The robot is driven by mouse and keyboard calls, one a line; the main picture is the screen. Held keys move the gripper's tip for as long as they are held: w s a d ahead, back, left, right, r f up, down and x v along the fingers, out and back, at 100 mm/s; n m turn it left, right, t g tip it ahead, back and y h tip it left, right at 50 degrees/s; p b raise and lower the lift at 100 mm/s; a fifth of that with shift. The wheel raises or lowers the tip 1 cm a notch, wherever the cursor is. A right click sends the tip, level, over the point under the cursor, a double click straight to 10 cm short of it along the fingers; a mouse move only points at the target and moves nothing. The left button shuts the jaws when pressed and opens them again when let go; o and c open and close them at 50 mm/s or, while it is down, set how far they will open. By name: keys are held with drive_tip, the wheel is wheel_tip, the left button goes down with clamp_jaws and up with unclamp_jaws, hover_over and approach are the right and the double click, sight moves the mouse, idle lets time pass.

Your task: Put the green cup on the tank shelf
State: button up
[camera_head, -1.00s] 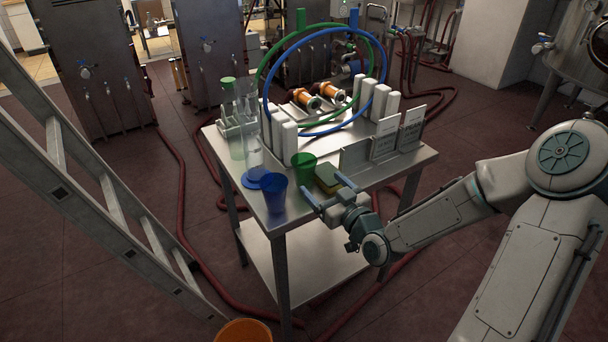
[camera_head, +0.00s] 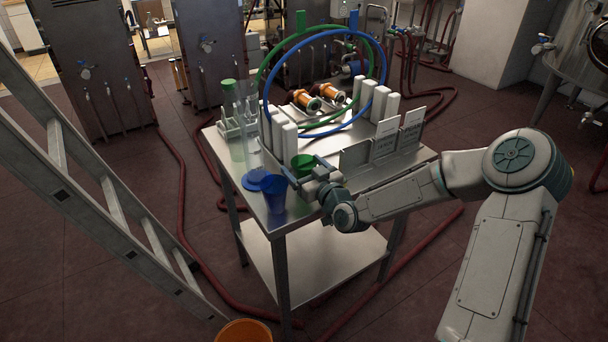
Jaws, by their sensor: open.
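The green cup (camera_head: 303,162) stands upright near the front of the steel table (camera_head: 255,215), right of a blue cup (camera_head: 274,197). My gripper (camera_head: 303,167) is open at the near side of the green cup. Its two fingers point toward the cup and appear on either side of it in this view; I cannot tell whether they touch it. The gripper partly hides the cup's lower part. A steel tank (camera_head: 575,55) stands at the far right; I cannot make out a shelf on it.
The blue cup is close to my left finger. Behind are white blocks (camera_head: 285,140), blue and green hoops, orange-ended fittings (camera_head: 305,100) and a clear cylinder. Upright cards (camera_head: 412,128) stand at the right. A ladder (camera_head: 110,190) leans left; red hoses cross the floor.

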drive_tip(key=c, duration=1.1)
drive_tip(key=shift+r, duration=0.1)
